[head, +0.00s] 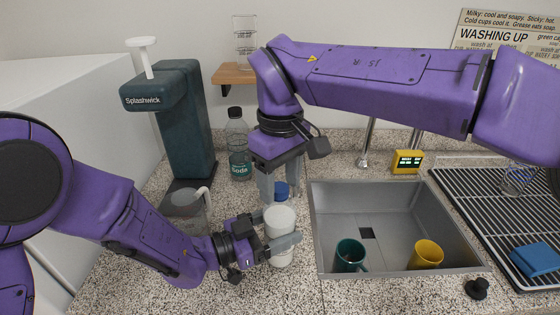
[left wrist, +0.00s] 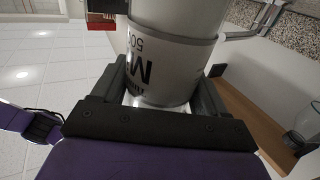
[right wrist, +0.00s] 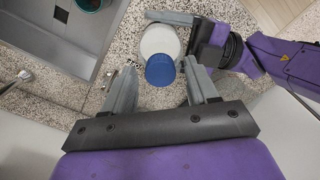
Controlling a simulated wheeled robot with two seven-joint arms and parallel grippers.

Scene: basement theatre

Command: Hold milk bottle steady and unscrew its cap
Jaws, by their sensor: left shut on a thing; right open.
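The white milk bottle (head: 280,221) stands by the sink's left edge. My left gripper (head: 282,231) is shut around its body from the left. In the left wrist view the bottle (left wrist: 172,68) shows its label between the fingers; its cap is out of that view. The blue cap (head: 281,189) is at the bottle's top end. My right gripper (head: 281,197) points down from above, open, with a finger on either side of the cap. In the right wrist view the cap (right wrist: 160,70) lies between the fingertips, with gaps on both sides.
The grey sink (head: 330,215) holds a teal mug (head: 349,254) and a yellow mug (head: 425,254). A soda bottle (head: 238,150) and a dark green Splashwick machine (head: 183,120) stand behind to the left. A drying rack (head: 480,205) with a blue sponge (head: 536,259) is at right.

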